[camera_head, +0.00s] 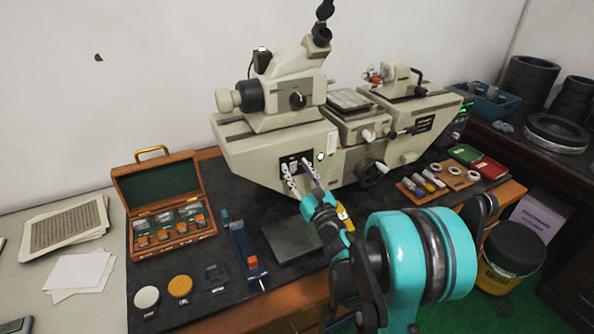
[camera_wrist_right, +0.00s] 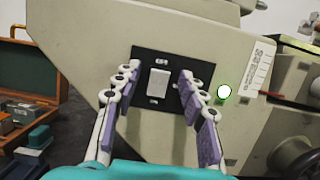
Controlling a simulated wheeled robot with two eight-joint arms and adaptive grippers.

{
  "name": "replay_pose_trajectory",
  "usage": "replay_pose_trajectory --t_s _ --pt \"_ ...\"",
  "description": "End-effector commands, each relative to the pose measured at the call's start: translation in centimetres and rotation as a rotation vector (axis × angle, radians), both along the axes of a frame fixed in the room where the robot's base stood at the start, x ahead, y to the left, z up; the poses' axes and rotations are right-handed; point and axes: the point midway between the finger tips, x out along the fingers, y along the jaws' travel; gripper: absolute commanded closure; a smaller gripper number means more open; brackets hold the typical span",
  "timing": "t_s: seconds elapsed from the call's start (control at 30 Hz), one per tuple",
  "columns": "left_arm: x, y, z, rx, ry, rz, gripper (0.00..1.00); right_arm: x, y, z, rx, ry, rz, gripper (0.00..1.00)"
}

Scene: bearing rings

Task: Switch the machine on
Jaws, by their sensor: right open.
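The machine (camera_head: 270,150) is a large beige measuring instrument with an eyepiece, standing on the dark mat. Its white rocker switch (camera_wrist_right: 158,82) sits in a black plate (camera_wrist_right: 148,55) on the machine's front face in the right wrist view. A round lamp (camera_wrist_right: 224,91) right of the plate glows white-green; it also shows in the head view (camera_head: 320,156). My right gripper (camera_head: 301,170) is open in front of the switch plate. In the right wrist view its fingers (camera_wrist_right: 157,75) stand on either side of the rocker, with nothing between them. My left gripper is not in view.
An open wooden case (camera_head: 170,205) stands left of the machine. A blue-handled tool (camera_head: 245,255) and a dark grey plate (camera_head: 291,240) lie on the mat in front. A board with rings (camera_head: 440,180) lies at right. A black knob (camera_head: 372,175) projects from the machine's front.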

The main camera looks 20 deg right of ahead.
Motion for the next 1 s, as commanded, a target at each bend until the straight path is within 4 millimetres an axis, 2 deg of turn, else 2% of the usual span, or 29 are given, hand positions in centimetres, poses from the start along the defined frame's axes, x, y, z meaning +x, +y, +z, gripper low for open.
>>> replay_pose_trajectory --t_s 0.13,0.4,0.5,1.0 --pt "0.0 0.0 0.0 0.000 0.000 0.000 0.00 -1.5 -0.1 -0.4 -0.002 0.000 -0.001 0.59" --pt "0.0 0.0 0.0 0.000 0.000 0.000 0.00 -5.8 -0.2 -1.6 -0.001 0.000 -0.002 0.59" --pt "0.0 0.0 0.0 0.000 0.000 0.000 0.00 -6.7 -0.2 -1.8 -0.001 0.000 -0.001 0.59" --pt "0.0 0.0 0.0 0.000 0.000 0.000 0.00 -7.2 -0.1 -1.9 0.000 0.000 0.001 0.59"
